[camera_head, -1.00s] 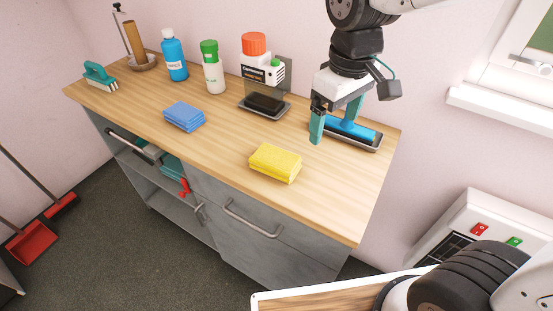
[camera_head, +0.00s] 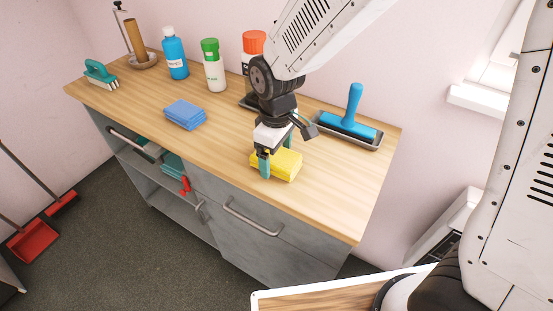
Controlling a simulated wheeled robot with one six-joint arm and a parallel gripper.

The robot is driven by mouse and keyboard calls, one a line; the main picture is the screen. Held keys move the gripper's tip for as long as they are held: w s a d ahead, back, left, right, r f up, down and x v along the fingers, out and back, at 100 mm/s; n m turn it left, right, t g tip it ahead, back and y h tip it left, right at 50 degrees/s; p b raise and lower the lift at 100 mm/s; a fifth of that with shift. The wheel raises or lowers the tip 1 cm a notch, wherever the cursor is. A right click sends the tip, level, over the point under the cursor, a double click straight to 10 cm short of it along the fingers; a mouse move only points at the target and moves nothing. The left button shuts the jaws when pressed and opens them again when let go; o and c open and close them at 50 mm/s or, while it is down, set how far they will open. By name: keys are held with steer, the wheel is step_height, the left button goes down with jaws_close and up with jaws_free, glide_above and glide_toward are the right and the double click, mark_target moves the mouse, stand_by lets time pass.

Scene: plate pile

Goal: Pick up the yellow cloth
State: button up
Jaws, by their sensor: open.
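The yellow cloth (camera_head: 287,167) lies folded on the wooden counter (camera_head: 340,192), near its front edge. My gripper (camera_head: 275,165) is open over the cloth. One teal finger hangs at the cloth's left end, in front of it. I cannot tell whether the fingers touch the cloth. The gripper hides part of the cloth's upper left.
A folded blue cloth (camera_head: 184,114) lies to the left. A blue roller (camera_head: 348,122) rests in a tray (camera_head: 374,144) at right. Bottles, a teal brush (camera_head: 101,75) and a roll holder stand along the back. The counter right of the yellow cloth is clear.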

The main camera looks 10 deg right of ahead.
steer(key=shift+f, duration=0.4)
steer(key=shift+c, duration=0.4)
steer(key=c, duration=1)
steer(key=shift+r, duration=0.1)
